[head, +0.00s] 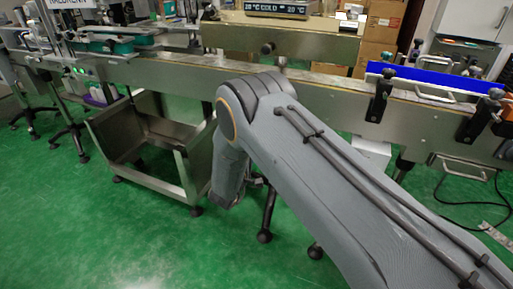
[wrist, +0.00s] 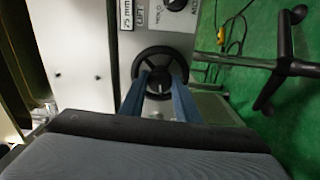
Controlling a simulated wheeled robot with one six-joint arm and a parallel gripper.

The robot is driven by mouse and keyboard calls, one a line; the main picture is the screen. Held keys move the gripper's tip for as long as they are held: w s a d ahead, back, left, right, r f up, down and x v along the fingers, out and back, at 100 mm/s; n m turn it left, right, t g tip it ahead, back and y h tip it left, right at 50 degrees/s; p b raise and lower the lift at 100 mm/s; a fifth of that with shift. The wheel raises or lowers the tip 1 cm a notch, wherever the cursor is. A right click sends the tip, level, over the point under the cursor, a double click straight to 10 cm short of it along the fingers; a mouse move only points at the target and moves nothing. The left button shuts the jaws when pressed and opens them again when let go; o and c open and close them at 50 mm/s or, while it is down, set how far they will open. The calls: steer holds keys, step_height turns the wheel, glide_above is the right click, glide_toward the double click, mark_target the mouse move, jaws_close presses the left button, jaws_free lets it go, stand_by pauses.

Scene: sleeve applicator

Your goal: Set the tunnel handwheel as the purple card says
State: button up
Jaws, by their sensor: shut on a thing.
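The black handwheel (wrist: 158,50) shows in the wrist view on a pale panel (wrist: 112,75), near the middle of the picture. My gripper (wrist: 160,76) reaches it with two blue fingers, one on each side of the hub, and is shut on the wheel. The fingers cover the lower part of the rim. In the head view my arm hides the gripper, and I do not see the handwheel there. A display on the machine (head: 278,9) reads 20 °C, COLD, 20 °C. I cannot make out a purple card in either view.
In the wrist view a black knob (wrist: 177,4) and labels sit above the wheel. A black stand leg (wrist: 275,75) and cables are at the right. In the head view a steel conveyor (head: 165,70) runs across, with a steel frame (head: 155,150) below. Green floor is open in front.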

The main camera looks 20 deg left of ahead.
steer(key=shift+f+n, duration=0.1)
steer(key=shift+n, duration=0.3)
steer(key=o, duration=1)
steer(key=shift+o, duration=0.2)
steer(key=s, duration=0.8)
steer(key=shift+a, duration=0.3)
